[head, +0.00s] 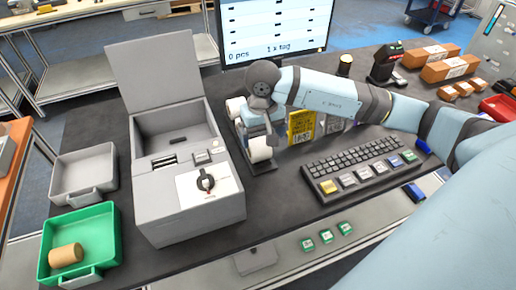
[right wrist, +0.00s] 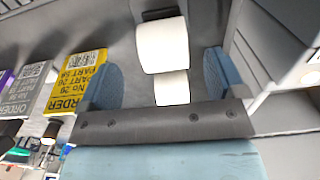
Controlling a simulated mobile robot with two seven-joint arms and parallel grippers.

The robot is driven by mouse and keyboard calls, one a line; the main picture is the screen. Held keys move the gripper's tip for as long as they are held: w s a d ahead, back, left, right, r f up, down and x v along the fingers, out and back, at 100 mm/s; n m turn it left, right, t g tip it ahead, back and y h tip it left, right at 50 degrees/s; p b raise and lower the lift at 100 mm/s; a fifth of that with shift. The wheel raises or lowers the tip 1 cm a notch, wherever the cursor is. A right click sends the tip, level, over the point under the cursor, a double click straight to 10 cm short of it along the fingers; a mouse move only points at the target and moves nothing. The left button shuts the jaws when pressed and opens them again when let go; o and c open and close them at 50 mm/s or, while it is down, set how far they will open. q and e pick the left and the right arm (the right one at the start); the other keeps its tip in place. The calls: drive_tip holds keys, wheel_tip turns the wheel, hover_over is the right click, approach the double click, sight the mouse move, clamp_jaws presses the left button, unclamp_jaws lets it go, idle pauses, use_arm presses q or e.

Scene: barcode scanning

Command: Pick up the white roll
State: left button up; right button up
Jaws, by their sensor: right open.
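A white roll (head: 260,148) sits on a dark holder on the table, just right of the grey printer box. A second white roll (head: 236,107) is behind it, partly hidden by my arm. In the right wrist view, one white roll (right wrist: 162,45) looks larger, and the other roll (right wrist: 171,88) lies lower, between the blue fingers. My right gripper (right wrist: 163,80) is open, its fingers apart on either side with visible gaps to the rolls. In the head view my right gripper (head: 262,122) is over the rolls, pointing down. I cannot tell its exact height. My left gripper is not in view.
The grey printer (head: 190,205) with its raised lid stands close on the left. A yellow order card (head: 301,126) stands close on the right, and a keyboard (head: 356,163) lies beyond. A green tray (head: 105,232) holds a brown roll (head: 66,254). A monitor (head: 275,30) stands behind.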

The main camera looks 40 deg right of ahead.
sight(260, 144)
drive_tip(key=f, duration=0.6)
drive_tip(key=shift+w+f+p, duration=0.2)
drive_tip(key=shift+w+p, duration=0.2)
drive_tip(key=shift+c, duration=0.2)
drive_tip(key=c, duration=1)
